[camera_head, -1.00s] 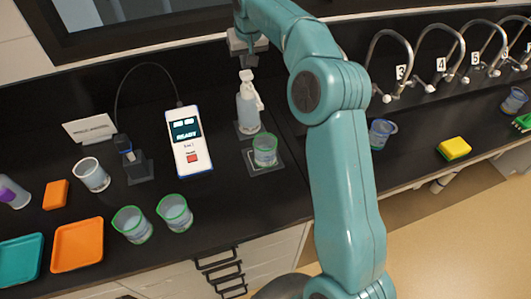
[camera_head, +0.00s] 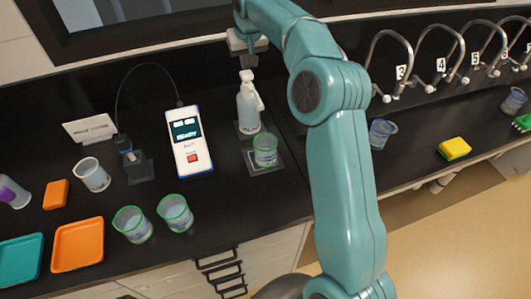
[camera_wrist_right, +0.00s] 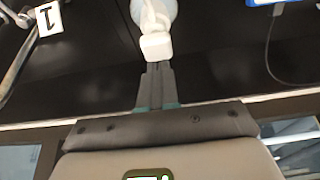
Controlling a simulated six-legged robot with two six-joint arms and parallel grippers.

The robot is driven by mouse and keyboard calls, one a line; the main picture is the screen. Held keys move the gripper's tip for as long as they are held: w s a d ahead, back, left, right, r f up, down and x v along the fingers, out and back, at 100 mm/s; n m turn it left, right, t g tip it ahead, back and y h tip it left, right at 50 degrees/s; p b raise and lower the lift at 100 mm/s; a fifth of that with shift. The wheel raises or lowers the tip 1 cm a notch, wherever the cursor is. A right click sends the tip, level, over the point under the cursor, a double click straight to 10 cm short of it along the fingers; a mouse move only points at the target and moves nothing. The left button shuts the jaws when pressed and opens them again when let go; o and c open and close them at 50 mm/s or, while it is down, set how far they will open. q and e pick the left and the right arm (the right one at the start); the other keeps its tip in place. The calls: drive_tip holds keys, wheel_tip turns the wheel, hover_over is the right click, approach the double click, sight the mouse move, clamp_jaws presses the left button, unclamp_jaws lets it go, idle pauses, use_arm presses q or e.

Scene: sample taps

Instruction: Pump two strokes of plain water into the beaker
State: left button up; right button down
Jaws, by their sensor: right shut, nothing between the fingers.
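A clear pump bottle (camera_head: 248,112) with a white pump head (camera_head: 246,76) stands upright at the back of the counter. A green-rimmed beaker (camera_head: 265,152) stands in front of it on a dark square pad (camera_head: 268,168). My right gripper (camera_head: 249,64) points down just above the pump head, shut and empty. In the right wrist view, the shut fingers (camera_wrist_right: 155,72) end at the white pump head (camera_wrist_right: 155,45); I cannot tell whether they touch. The water level in the beaker is not clear. My left gripper is not in view.
A white meter (camera_head: 188,142) with a lit screen stands left of the bottle. Two green-rimmed beakers (camera_head: 132,224) (camera_head: 175,213), an orange tray (camera_head: 78,245) and a teal tray (camera_head: 20,261) are at the front left. Numbered taps (camera_head: 388,65) and a yellow sponge (camera_head: 454,148) are at right.

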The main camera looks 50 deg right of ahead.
drive_tip(key=shift+f, duration=0.1)
drive_tip(key=shift+s+f+b, duration=0.1)
drive_tip(key=shift+f+b, duration=0.9)
drive_tip(key=shift+f, duration=0.25)
drive_tip(key=shift+r+p, duration=1.25)
drive_tip(key=shift+p, duration=0.1)
drive_tip(key=shift+f, duration=0.1)
